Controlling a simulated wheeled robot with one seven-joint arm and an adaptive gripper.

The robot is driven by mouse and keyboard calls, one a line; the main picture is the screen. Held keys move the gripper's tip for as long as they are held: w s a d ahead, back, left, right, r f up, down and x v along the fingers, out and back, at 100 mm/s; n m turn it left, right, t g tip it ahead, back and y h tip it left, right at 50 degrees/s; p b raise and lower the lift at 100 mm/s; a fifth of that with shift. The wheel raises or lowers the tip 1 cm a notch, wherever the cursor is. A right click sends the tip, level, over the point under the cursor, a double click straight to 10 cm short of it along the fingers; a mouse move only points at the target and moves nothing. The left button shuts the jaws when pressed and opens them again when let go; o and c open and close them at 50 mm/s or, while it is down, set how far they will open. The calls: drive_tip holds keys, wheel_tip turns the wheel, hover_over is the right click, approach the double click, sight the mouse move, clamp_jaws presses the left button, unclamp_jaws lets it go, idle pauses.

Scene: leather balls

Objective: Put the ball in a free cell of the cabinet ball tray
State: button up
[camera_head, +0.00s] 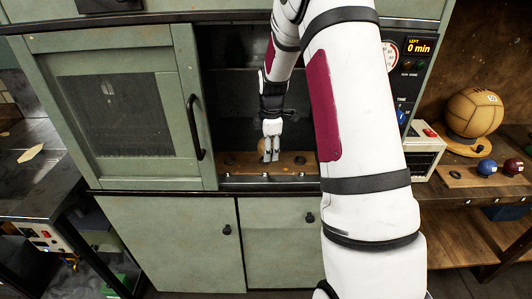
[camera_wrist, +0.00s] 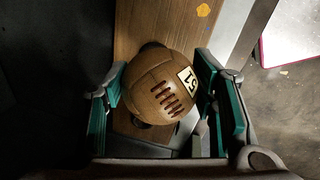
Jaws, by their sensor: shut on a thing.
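The ball is brown leather with dark lacing and a white number patch; in the wrist view the ball (camera_wrist: 155,88) sits between my teal-lined fingers. My gripper (camera_wrist: 164,92) is shut on it. In the head view my gripper (camera_head: 271,152) points down inside the open cabinet bay, hiding most of the ball. The wooden ball tray (camera_head: 300,168) lies on the bay floor beneath it. The tray also shows in the wrist view (camera_wrist: 140,22), with dark round cells partly hidden behind the ball. I cannot tell whether the ball touches the tray.
The cabinet's left door (camera_head: 120,110) is closed; the bay's frame is close around my arm. On the right shelf, a big leather ball (camera_head: 474,112) rests on a stand, and a blue ball (camera_head: 487,167) and a dark red ball (camera_head: 512,167) sit on a wooden board.

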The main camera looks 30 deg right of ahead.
drive_tip(key=shift+w+d+f, duration=0.1)
drive_tip(key=shift+w+d, duration=0.05)
drive_tip(key=shift+w, duration=0.75)
drive_tip(key=shift+f, duration=0.1)
drive_tip(key=shift+f+p, duration=0.4)
drive_tip(key=shift+f, duration=1.2)
drive_tip(key=shift+f, duration=0.1)
drive_tip(key=o, duration=1.2)
drive_tip(key=shift+s+a+r+b, duration=0.1)
drive_tip(key=shift+s+r+b, duration=0.1)
drive_tip(key=shift+r, duration=1.05)
drive_tip(key=shift+s+a+r+b, duration=0.1)
drive_tip(key=shift+s+r, duration=0.05)
drive_tip(key=shift+r, duration=1.15)
drive_tip(key=shift+s+a+r+b, duration=0.1)
drive_tip(key=shift+s+r, duration=0.1)
drive_tip(key=shift+r, duration=1.05)
